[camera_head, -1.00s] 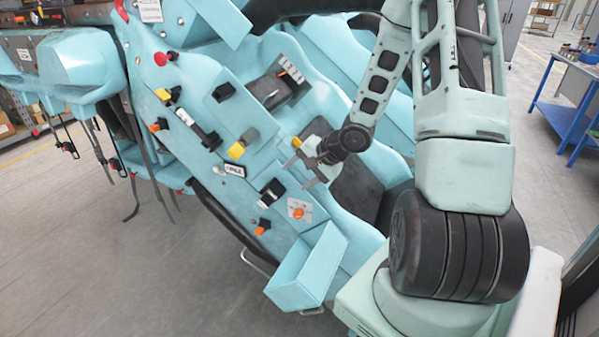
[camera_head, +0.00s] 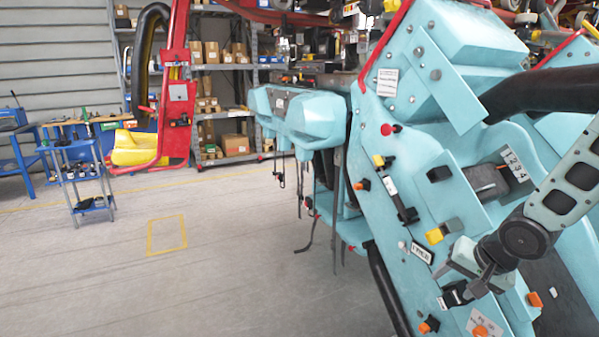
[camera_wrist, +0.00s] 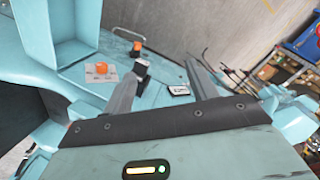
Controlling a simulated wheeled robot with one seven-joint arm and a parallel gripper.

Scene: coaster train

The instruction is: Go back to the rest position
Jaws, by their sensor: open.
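My gripper (camera_head: 458,280) is at the lower right of the head view, over the light-blue coaster train car (camera_head: 425,180). Its two fingers are apart, with nothing seen between them in the wrist view (camera_wrist: 165,82). In the head view it overlaps a black-and-white connector on the panel; whether it touches cannot be told. An orange knob on a pale plate (camera_wrist: 101,68) and a small label plate (camera_wrist: 179,90) lie beyond the fingers in the wrist view.
The panel carries a yellow block (camera_head: 435,236), a red button (camera_head: 386,129) and a 1-2-3-4 label (camera_head: 514,165). A tool cart (camera_head: 85,175), a blue bench and shelves (camera_head: 222,110) stand at the back left.

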